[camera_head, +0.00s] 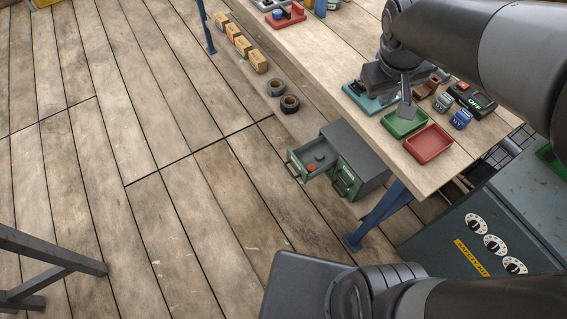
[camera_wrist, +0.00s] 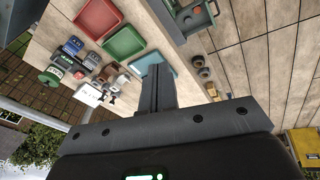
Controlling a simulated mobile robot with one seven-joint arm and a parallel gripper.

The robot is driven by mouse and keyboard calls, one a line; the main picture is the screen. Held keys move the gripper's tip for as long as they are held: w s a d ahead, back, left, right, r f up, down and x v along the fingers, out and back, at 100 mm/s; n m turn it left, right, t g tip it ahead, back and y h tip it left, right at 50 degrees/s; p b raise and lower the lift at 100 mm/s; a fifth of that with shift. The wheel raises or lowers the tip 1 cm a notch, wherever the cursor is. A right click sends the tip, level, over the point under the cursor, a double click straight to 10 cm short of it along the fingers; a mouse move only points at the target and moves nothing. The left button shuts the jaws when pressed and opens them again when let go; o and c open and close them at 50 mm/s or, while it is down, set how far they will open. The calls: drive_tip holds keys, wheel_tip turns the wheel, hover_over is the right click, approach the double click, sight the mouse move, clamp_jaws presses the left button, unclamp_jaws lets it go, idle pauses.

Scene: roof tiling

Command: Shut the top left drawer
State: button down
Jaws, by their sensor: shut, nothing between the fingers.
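A small green and grey drawer cabinet (camera_head: 358,152) stands below the table's edge. Its left drawer (camera_head: 300,170) is pulled out, with a red round thing (camera_head: 311,168) and a dark one inside. The drawer right of it is shut, with a dark handle. In the wrist view the open drawer (camera_wrist: 203,25) shows at the top, cut by the frame edge. My gripper (camera_head: 405,112) is above the table, near the green tray, up and to the right of the cabinet and apart from it. In the wrist view its fingers (camera_wrist: 155,76) are together with nothing between them.
On the table (camera_head: 443,176) are a green tray (camera_head: 404,122), a red tray (camera_head: 428,144), a teal tray (camera_head: 367,100) and small items. Tape rolls (camera_head: 289,104) and several wooden blocks (camera_head: 258,62) are beyond the cabinet. The floor before the drawer is clear. A blue table leg (camera_head: 378,217) stands close by.

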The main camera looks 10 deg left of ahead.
drive_tip(key=w+a+f+n+h, duration=0.2)
drive_tip(key=w+a+f+n, duration=0.35)
drive_tip(key=a+f, duration=0.55)
drive_tip(key=w+a+f+n+h, duration=0.2)
drive_tip(key=w+a+f+n, duration=0.35)
drive_tip(key=a+f, duration=0.6)
drive_tip(key=s+a+f+n+t+h, duration=0.1)
drive_tip(key=s+a+f+n, duration=0.25)
drive_tip(key=f, duration=0.75)
drive_tip(key=s+a+f+n+t, duration=0.2)
drive_tip(key=s+a+f+n, duration=0.15)
drive_tip(key=f, duration=0.85)
drive_tip(key=s+a+f+n+t+h, duration=0.1)
drive_tip(key=s+a+f+n, duration=0.2)
drive_tip(key=f, duration=0.8)
drive_tip(key=w+d+f+n, duration=0.1)
drive_tip(key=w+d+f, duration=0.5)
drive_tip(key=w+d, duration=0.2)
drive_tip(key=shift+w, duration=0.55)
drive_tip(key=shift+d, duration=0.1)
